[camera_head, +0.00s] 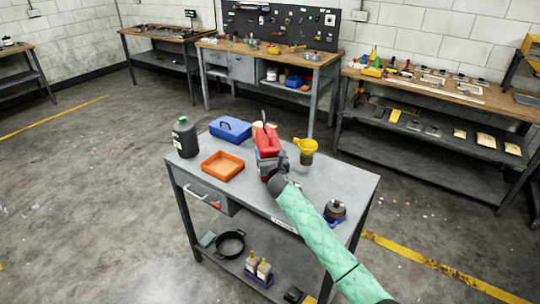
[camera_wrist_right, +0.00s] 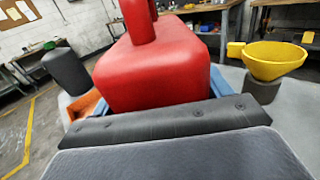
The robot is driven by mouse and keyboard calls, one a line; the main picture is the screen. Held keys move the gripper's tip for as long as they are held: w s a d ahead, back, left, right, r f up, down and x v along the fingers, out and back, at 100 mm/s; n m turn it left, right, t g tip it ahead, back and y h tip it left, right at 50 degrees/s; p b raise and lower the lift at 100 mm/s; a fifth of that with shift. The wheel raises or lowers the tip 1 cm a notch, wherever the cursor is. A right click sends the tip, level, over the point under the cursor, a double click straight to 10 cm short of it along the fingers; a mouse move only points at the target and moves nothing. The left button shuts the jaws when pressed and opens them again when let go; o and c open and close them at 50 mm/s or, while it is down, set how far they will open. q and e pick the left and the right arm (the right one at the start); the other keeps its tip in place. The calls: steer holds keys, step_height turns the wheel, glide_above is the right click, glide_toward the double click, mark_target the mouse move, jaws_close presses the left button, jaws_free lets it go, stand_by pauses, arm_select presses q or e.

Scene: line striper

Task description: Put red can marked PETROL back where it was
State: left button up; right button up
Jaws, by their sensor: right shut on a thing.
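The red can (camera_head: 267,141) is above the middle of the grey cart top (camera_head: 298,202) in the head view, partly hidden by my right gripper (camera_head: 270,166). It fills the upper middle of the right wrist view (camera_wrist_right: 155,68), and looks upright. My right gripper is shut on it. No PETROL marking is readable from here. I cannot tell whether the can's base touches the cart top. My left gripper is not in view.
A dark bottle (camera_head: 185,138), an orange tray (camera_head: 222,166) and a blue box (camera_head: 230,129) stand left of the can. A yellow funnel (camera_head: 306,147) stands close on its right. A small dark pot (camera_head: 335,210) is near the cart's right end. The cart's front middle is clear.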

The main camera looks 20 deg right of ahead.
steer(key=shift+w+f, duration=0.1)
steer(key=shift+f, duration=0.45)
steer(key=o, duration=2)
steer(key=shift+o, duration=0.2)
